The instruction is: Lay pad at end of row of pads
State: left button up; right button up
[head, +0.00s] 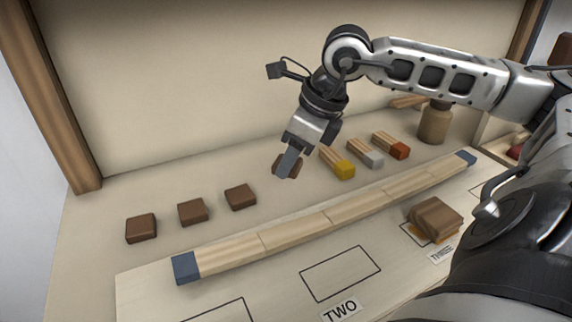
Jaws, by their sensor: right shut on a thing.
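Three brown square pads lie in a row on the bench behind the long wooden strip: a left pad (141,228), a middle pad (193,211) and a right pad (240,197). My right gripper (288,165) points down to the right of that row and is shut on another brown pad (280,166). The fingers partly hide this held pad. It is in line with the row, with a gap to the right pad; I cannot tell whether it touches the bench. My left gripper is not in view.
A long jointed wooden strip (330,217) with blue ends lies in front of the row. Wooden blocks with yellow (344,170), grey (372,160) and red (397,150) ends stand to the right. A brown block (436,218) sits near label THREE. The outlined area by TWO (340,272) is empty.

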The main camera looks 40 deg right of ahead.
aim_at(286, 189)
jog(key=shift+w+a+f, duration=0.15)
jog(key=shift+w+f, duration=0.55)
jog(key=shift+f, duration=1.6)
jog(key=shift+f, duration=0.15)
jog(key=o, duration=1)
jog(key=shift+c, duration=0.2)
jog(key=shift+r, duration=0.2)
jog(key=b+v, duration=0.1)
jog(key=v, duration=1.1)
